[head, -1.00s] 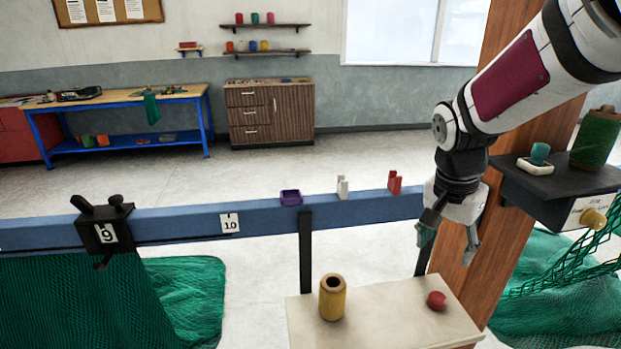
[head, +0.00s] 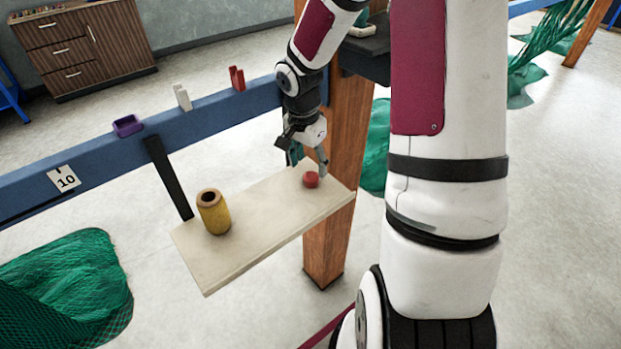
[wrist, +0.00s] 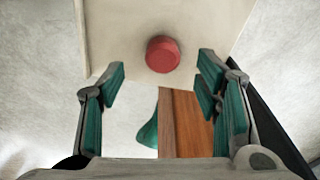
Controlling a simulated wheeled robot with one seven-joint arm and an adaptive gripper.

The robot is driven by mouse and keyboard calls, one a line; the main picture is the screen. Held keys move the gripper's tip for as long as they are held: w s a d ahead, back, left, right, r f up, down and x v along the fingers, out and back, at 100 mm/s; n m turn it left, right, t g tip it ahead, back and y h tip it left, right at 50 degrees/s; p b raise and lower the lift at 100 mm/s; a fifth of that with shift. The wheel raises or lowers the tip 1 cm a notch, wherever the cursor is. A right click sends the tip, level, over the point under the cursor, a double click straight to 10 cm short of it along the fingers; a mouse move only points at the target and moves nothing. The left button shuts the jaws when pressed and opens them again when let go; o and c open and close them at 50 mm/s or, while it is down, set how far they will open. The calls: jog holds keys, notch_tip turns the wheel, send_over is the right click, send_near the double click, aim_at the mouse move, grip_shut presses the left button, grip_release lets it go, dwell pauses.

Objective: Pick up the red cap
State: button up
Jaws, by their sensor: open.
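The red cap (head: 311,180) is a small round piece lying on the pale board (head: 240,245), near its right end. My gripper (head: 308,166) is just above and behind the cap in the head view, pointing down. In the wrist view my gripper (wrist: 160,78) is open, with its green-padded fingers apart. The red cap (wrist: 163,54) shows there between and a little beyond the fingertips, on the pale surface. Nothing is between the fingers, and I see no contact with the cap.
A yellow spool (head: 213,212) stands on the board's left part. A wooden post (head: 338,215) rises behind the board's right end. A blue rail (head: 205,110) runs behind, carrying a purple tray (head: 128,125), a white piece (head: 182,97) and a red piece (head: 237,78). Green net (head: 75,280) lies lower left.

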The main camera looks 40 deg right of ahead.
aim_at(311, 176)
jog(key=shift+w+d+f, duration=0.15)
jog(key=shift+d+f, duration=0.05)
jog(key=shift+f, duration=1.15)
jog(key=shift+w+d+f, duration=0.1)
jog(key=shift+d+f, duration=0.1)
jog(key=shift+f, duration=1.15)
jog(key=c, duration=1.1)
